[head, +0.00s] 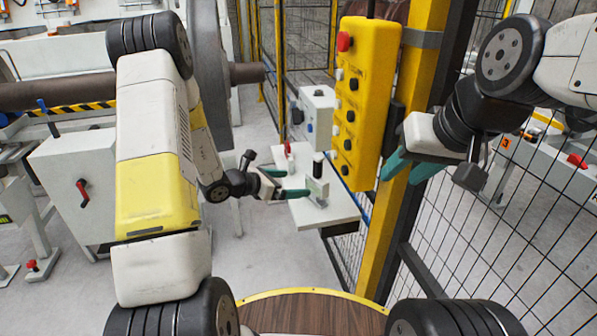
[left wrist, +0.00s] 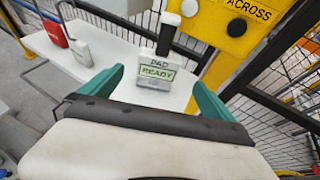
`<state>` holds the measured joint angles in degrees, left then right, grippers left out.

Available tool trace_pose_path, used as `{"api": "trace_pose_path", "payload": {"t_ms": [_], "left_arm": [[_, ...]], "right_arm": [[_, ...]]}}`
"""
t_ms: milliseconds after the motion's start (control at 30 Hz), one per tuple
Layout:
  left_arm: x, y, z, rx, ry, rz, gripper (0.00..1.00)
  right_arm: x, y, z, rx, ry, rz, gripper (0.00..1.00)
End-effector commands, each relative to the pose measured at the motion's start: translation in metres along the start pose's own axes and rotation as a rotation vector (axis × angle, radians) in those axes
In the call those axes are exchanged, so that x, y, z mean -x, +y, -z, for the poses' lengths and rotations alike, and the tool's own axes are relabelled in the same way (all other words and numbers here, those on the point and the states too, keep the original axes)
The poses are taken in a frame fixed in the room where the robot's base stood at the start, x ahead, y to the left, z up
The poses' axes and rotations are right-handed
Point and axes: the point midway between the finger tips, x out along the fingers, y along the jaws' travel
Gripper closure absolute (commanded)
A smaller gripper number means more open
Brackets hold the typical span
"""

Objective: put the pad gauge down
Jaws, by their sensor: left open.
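The pad gauge (left wrist: 157,72) is a small grey block whose display reads "PAD READY". It stands on the white shelf (left wrist: 112,107), and in the head view it shows at the shelf (head: 318,188). My left gripper (head: 297,183) is open, with its teal fingers on either side of the gauge in the left wrist view (left wrist: 157,80). Gaps show between the gauge and both fingers. My right gripper (head: 410,168) is open and empty, by the yellow post.
A yellow button box (head: 365,100) hangs on a yellow post (head: 402,220) just right of the shelf. A red item (left wrist: 54,33) and a small pale block (left wrist: 80,52) stand on the shelf's left. Mesh fencing (head: 490,220) closes off the right side.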

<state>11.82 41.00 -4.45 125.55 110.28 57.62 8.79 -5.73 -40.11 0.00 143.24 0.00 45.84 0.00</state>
Motion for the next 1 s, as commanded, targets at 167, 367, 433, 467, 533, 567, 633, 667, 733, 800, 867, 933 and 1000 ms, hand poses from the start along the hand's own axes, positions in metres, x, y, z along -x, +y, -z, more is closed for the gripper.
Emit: {"api": "trace_pose_path", "payload": {"t_ms": [167,367,433,467,533,567,633,667,733,800,867,933,1000], "left_arm": [[0.017,-0.027,-0.045,-0.171,-0.015,0.095,0.0],[0.07,-0.106,-0.117,-0.649,-0.001,0.324,0.0],[0.094,-0.132,-0.13,-0.834,0.022,0.396,0.0],[0.105,-0.142,-0.134,-0.915,0.033,0.426,0.0],[0.13,-0.162,-0.14,-1.105,0.068,0.487,0.0],[0.141,-0.17,-0.141,-1.186,0.086,0.511,0.0],[0.168,-0.183,-0.142,-1.377,0.134,0.56,0.0],[0.178,-0.188,-0.141,-1.459,0.158,0.579,0.0],[0.205,-0.194,-0.14,-1.648,0.223,0.612,0.0],[0.23,-0.195,-0.138,-1.828,0.298,0.638,0.0],[0.249,-0.195,-0.137,-1.969,0.366,0.653,0.0],[0.269,-0.191,-0.137,-2.107,0.444,0.662,0.0],[0.285,-0.187,-0.137,-2.214,0.513,0.667,0.0]], "right_arm": [[0.0,0.0,0.0,0.0,0.0,0.0,0.62],[0.0,0.0,0.0,0.0,0.0,0.0,0.62],[0.0,0.0,0.0,0.0,0.0,0.0,0.62],[0.0,0.0,0.0,0.0,0.0,0.0,0.62],[0.0,0.0,0.0,0.0,0.0,0.0,0.62],[0.0,0.0,0.0,0.0,0.0,0.0,0.62],[0.0,0.0,0.0,0.0,0.0,0.0,0.62],[0.0,0.0,0.0,0.0,0.0,0.0,0.62],[0.0,0.0,0.0,0.0,0.0,0.0,0.62],[0.0,0.0,0.0,0.0,0.0,0.0,0.62],[0.0,0.0,0.0,0.0,0.0,0.0,0.62],[0.0,0.0,0.0,0.0,0.0,0.0,0.62],[0.0,0.0,0.0,0.0,0.0,0.0,0.62]]}}
